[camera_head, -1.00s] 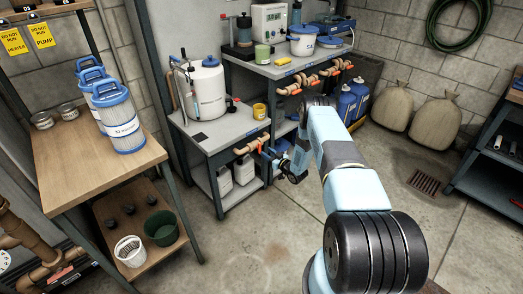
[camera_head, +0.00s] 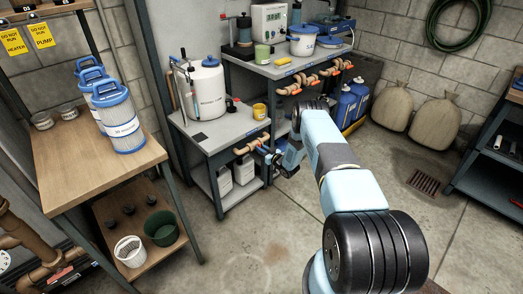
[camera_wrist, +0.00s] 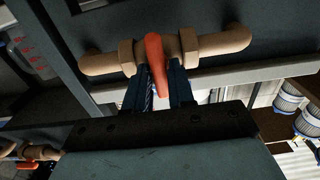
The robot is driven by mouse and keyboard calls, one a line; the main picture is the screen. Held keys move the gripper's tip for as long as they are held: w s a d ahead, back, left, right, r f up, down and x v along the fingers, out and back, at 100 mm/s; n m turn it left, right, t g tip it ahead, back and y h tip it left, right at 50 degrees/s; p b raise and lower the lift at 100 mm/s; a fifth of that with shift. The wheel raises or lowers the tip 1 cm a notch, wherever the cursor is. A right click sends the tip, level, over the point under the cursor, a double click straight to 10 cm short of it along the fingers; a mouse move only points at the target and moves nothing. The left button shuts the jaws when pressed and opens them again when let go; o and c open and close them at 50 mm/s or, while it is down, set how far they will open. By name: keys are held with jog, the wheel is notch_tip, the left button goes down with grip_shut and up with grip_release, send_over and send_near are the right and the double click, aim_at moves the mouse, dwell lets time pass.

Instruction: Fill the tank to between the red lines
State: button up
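A white tank (camera_head: 207,92) with a blue cap stands on the lower grey bench. No red lines can be made out on it at this size. A tan pipe with a valve (camera_head: 245,147) runs along the front of this bench. In the wrist view the valve's red-orange lever (camera_wrist: 155,60) lies across the pipe (camera_wrist: 225,40). My gripper (camera_wrist: 165,85) is at this valve, with its dark fingers either side of the lever's lower end. Whether they touch or clamp it cannot be told. In the head view my gripper (camera_head: 272,158) is small and partly hidden.
More pipes with orange-handled valves (camera_head: 312,78) line the taller bench to the right. Blue jugs (camera_head: 352,102) and sacks (camera_head: 398,106) stand behind my arm. A wooden table (camera_head: 70,170) with filter cartridges (camera_head: 120,125) is at left. The floor in front is clear.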

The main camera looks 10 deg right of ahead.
grip_shut()
jog(key=shift+n, duration=0.3)
jog(key=shift+s+a+f+n, duration=0.1)
jog(key=shift+a+n, duration=0.05)
jog(key=shift+n, duration=2.55)
jog(key=shift+o, duration=2.2)
grip_release()
jog(key=v, duration=1.3)
jog(key=shift+s+d, duration=0.2)
jog(key=shift+s, duration=0.15)
